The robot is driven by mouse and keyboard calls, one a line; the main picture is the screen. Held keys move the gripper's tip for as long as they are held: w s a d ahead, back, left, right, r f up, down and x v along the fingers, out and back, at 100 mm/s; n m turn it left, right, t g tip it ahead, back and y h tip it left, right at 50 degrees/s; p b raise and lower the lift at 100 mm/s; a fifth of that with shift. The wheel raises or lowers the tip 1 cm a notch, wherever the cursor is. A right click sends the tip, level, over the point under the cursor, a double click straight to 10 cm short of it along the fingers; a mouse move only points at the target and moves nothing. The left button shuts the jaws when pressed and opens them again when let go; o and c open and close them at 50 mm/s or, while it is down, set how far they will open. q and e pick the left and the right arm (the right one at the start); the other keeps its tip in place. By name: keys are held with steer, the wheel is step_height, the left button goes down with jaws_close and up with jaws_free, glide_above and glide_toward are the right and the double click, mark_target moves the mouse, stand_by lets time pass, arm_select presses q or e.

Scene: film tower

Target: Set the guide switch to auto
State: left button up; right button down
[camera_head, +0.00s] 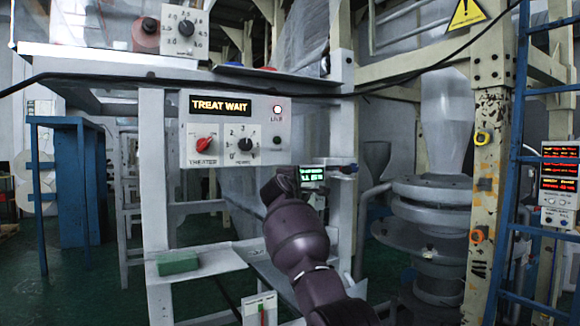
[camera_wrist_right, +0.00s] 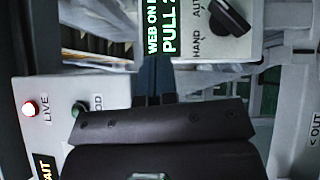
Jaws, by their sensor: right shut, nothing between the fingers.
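The guide switch (camera_wrist_right: 231,17) is a black knob on a pale plate at the top of the right wrist view, beside the printed words HAND and AUTO. Its elongated grip lies at a slant; I cannot tell for sure which word it points to. My right gripper (camera_wrist_right: 157,78) is shut and empty, its dark fingers apart from the knob, below and left of it in that view. In the head view my right gripper (camera_head: 283,184) is in front of the frame, by a small green-lit display (camera_head: 312,174). My left gripper is out of view.
A panel reading TREAT WAIT (camera_head: 221,105) with a red knob (camera_head: 204,144), a numbered dial (camera_head: 243,144) and a lit LIVE lamp (camera_head: 277,109) hangs close to my right gripper. A black cable crosses above. A yellow post (camera_head: 485,180) and blue ladder stand at right.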

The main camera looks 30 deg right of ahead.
steer(key=s+a+r+b, duration=0.1)
steer(key=s+a+r, duration=0.2)
steer(key=s, duration=0.3)
steer(key=shift+a+r, duration=0.2)
steer(key=shift+r, duration=0.2)
steer(key=shift+w, duration=0.1)
